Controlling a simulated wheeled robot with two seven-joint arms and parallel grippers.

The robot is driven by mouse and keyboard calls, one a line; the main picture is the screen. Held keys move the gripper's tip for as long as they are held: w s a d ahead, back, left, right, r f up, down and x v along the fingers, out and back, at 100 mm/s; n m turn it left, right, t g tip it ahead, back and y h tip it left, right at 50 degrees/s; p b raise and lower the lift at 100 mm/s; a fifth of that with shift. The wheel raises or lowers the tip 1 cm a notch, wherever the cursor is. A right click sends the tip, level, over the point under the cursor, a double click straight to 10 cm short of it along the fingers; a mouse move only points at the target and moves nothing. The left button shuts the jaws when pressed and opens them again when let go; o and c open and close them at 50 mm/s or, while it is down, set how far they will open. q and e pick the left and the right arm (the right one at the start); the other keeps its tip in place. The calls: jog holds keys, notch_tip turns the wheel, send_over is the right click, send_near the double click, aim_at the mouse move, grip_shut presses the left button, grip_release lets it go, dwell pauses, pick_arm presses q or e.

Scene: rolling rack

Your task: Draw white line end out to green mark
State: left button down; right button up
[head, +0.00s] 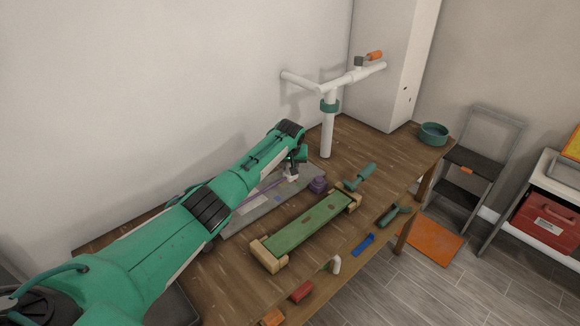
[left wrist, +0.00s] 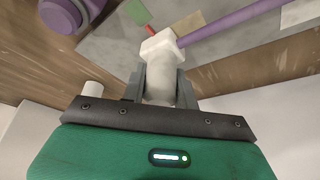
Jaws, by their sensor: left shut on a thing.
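The white end piece (left wrist: 158,48) of a purple line (left wrist: 225,22) is held between the two fingers of my left gripper (left wrist: 160,84). In the head view my left gripper (head: 296,164) is low over the grey plate (head: 236,225), with the white end piece (head: 291,177) under it and the purple line (head: 258,190) running back to the lower left. In the left wrist view a green mark (left wrist: 134,11) lies on the plate, up and left of the white piece, beside a red strip (left wrist: 152,30) and a tan patch (left wrist: 188,25). My right gripper is out of view.
A purple knob (head: 318,185) stands close right of my gripper. A green board (head: 306,224) with wooden end blocks lies in front. A white pipe stand (head: 327,135) rises behind. Hand tools and small blocks lie along the table's front edge (head: 362,244).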

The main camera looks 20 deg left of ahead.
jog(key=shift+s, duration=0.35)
pick_arm(q)
jog(key=c, duration=1.1)
grip_release()
jog(key=shift+a, duration=0.1)
jog(key=shift+o, duration=0.2)
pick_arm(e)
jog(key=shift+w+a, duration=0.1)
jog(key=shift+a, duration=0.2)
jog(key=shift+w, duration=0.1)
pick_arm(q)
jog(key=shift+s+r, duration=0.15)
jog(key=shift+r, duration=0.3)
jog(key=b+v, duration=0.2)
jog(key=v, duration=1.1)
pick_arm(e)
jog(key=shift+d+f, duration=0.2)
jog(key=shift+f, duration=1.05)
pick_arm(q)
jog(key=shift+s+f, duration=0.1)
